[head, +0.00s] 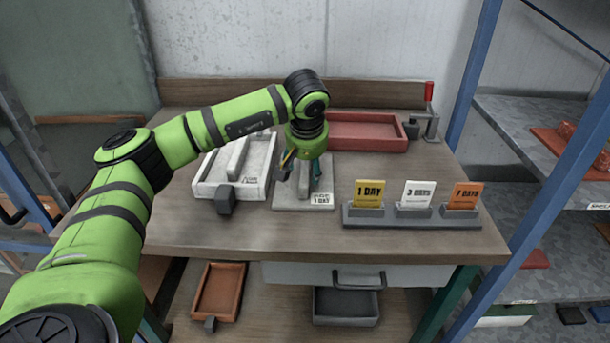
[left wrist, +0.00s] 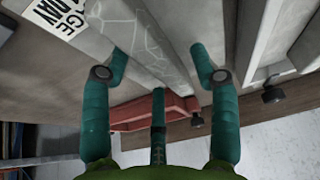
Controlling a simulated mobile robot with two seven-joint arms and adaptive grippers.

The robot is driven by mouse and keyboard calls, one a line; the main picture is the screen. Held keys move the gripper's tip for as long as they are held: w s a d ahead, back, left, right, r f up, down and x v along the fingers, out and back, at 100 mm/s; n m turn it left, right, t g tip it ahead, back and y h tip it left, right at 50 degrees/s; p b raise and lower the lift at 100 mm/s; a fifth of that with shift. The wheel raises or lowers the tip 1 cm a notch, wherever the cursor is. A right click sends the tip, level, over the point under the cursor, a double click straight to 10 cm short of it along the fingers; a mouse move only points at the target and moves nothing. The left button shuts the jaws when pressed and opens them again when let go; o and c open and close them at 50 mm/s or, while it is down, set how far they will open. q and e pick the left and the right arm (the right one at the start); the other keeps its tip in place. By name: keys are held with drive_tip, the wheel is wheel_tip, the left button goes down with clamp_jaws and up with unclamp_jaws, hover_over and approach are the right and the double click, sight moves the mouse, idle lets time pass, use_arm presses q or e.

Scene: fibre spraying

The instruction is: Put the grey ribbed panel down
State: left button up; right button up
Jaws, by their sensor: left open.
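The grey ribbed panel (head: 288,200) lies flat on the wooden workbench, right of a white tray. It has a raised rib along its middle and a white label on its near right corner. In the left wrist view the rib (left wrist: 150,45) fills the upper middle, with the label at upper left. My left gripper (head: 303,170) points down over the panel. Its teal fingers (left wrist: 160,65) are spread apart, one to each side of the rib, with no clear grip on it. The gripper and wrist hide the panel's far part. My right gripper is not in view.
The white tray (head: 200,188) holds a similar ribbed piece. A red tray (head: 365,146) stands behind, with a red-handled clamp (head: 429,110) at its right. A holder (head: 350,215) carries yellow, white and orange day cards. Blue-posted shelves (head: 480,60) stand right.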

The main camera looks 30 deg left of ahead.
use_arm(q)
clamp_jaws()
drive_tip(key=shift+r, duration=0.15)
